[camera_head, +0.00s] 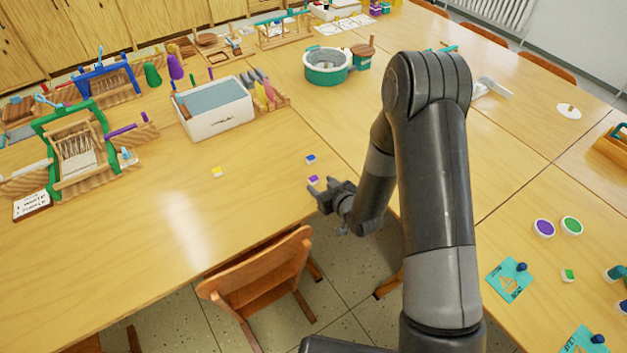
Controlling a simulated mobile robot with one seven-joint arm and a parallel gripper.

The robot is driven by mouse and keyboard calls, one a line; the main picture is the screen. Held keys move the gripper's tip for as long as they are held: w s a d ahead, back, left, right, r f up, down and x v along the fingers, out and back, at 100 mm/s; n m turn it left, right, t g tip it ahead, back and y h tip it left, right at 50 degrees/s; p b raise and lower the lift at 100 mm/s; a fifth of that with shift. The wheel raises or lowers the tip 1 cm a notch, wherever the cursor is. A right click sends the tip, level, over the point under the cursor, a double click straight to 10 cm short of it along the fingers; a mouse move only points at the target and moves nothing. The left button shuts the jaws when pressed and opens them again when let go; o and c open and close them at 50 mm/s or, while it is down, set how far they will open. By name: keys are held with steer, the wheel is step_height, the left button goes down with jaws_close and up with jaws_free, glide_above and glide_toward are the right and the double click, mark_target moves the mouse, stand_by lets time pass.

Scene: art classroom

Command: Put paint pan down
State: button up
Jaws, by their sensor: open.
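A small white paint pan with purple paint (313,180) is on the wooden table, near its front edge. A similar pan with blue paint (310,159) lies just behind it, and one with yellow paint (217,172) lies farther left. My gripper (322,198) is open at the table's edge, just in front of the purple pan. Whether a finger touches that pan is too small to tell. I see nothing held between the fingers.
A white bin (217,116) and a green-framed loom (75,155) stand farther back. A wooden chair (262,272) is at the table's front edge. Round paint pots in purple (543,228) and green (571,225) are on the right table. Tabletop around the yellow pan is clear.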

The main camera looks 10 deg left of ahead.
mark_target(314, 178)
steer(key=x, duration=0.4)
steer(key=shift+w+a, duration=0.1)
steer(key=shift+c, duration=0.3)
steer(key=c, duration=1.1)
steer(key=shift+o, duration=0.2)
